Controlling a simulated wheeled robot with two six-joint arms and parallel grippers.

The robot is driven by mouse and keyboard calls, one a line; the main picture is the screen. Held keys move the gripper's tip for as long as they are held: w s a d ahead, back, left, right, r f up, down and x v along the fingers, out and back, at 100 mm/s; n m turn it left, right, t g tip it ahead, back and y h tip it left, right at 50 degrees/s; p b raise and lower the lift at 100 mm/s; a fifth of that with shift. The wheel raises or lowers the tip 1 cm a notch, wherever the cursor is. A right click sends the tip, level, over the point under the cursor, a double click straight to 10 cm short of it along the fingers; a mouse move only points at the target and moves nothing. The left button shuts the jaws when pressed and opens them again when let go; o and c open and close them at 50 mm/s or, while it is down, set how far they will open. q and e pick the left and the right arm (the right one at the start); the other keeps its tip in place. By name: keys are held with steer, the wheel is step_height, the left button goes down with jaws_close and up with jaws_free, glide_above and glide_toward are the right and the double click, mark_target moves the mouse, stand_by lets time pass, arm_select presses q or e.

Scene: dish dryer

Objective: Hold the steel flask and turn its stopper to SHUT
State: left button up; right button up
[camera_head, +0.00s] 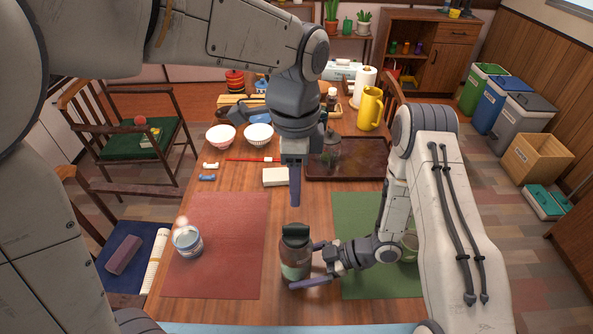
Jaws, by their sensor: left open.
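The steel flask (295,262) stands upright on the wooden table, between the red mat and the green mat. Its dark stopper (296,233) sits on top; any marks on it are too small to read. My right gripper (311,266) reaches in from the right, one finger in front of the flask low down and one at its far side. Whether both fingers press on it is hidden. My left gripper (295,200) points down, open and empty, above and behind the stopper, apart from it. Its fingers overlap in this view.
The green mat (350,285) lies under my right arm, with a cup (410,243) partly hidden. Behind are a white block (276,177), a brown tray (365,172), two bowls and a yellow jug (370,108).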

stand_by(0.3)
steer(key=o, duration=0.6)
steer(key=shift+c, duration=0.2)
